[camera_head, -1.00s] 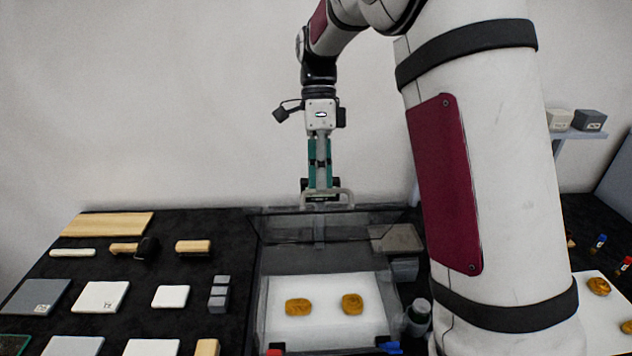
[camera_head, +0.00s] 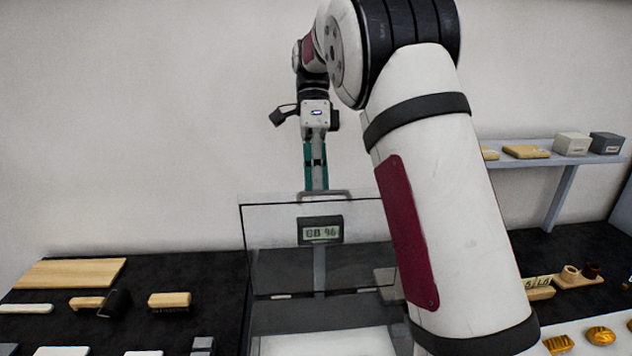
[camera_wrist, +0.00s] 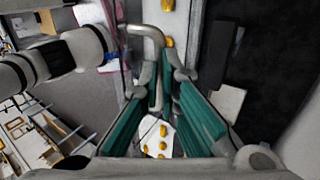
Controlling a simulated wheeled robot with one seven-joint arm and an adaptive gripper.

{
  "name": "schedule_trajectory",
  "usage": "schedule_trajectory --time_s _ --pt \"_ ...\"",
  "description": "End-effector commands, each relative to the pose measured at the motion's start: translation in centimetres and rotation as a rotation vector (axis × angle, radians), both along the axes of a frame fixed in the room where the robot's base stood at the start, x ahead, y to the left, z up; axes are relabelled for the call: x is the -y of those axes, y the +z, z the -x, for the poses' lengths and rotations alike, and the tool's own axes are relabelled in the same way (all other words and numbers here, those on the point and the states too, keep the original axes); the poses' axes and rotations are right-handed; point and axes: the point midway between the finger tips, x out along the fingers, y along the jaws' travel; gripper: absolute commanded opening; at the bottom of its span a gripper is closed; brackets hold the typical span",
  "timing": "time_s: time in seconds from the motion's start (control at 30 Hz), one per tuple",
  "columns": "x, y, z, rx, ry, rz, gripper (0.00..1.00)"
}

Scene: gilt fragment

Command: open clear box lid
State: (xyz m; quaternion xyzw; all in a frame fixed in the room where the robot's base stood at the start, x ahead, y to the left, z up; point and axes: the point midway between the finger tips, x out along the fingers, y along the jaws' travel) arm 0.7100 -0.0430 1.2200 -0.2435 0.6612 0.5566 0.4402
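The clear box (camera_head: 247,325) stands in the middle of the dark table, its near part cut off by the picture's bottom edge. The grey lid handle (camera_head: 340,194) is on the lid's top edge and shows between my fingers in the wrist view (camera_wrist: 158,85). My gripper (camera_head: 317,188), with green fingers, is shut on this handle; in the wrist view (camera_wrist: 166,75) its fingertips flank the bar. My arm hides the lid's right side.
Wooden boards (camera_head: 70,273), a brush (camera_head: 169,300) and small blocks lie left of the box. A wall shelf (camera_head: 510,152) with boxes is at right. Small holders and gold pieces (camera_head: 601,335) lie at right. A plain wall is behind.

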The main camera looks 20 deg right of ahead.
Motion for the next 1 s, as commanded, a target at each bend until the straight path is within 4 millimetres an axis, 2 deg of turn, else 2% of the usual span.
schedule_trajectory --time_s 0.03,0.3,0.43,0.47,0.57,1.0 --pt "0.12 -2.34 -0.08 -0.037 0.001 0.002 0.00" --pt "0.11 -2.30 -0.05 -0.038 0.004 0.002 0.00" --pt "0.11 -2.31 -0.04 -0.037 0.005 0.002 0.29" --pt "0.12 -2.32 -0.05 -0.037 0.005 0.002 0.29" --pt "0.11 -2.30 -0.05 -0.037 0.004 0.002 0.41" --pt "0.12 -2.16 0.05 -0.036 -0.001 0.003 0.40"
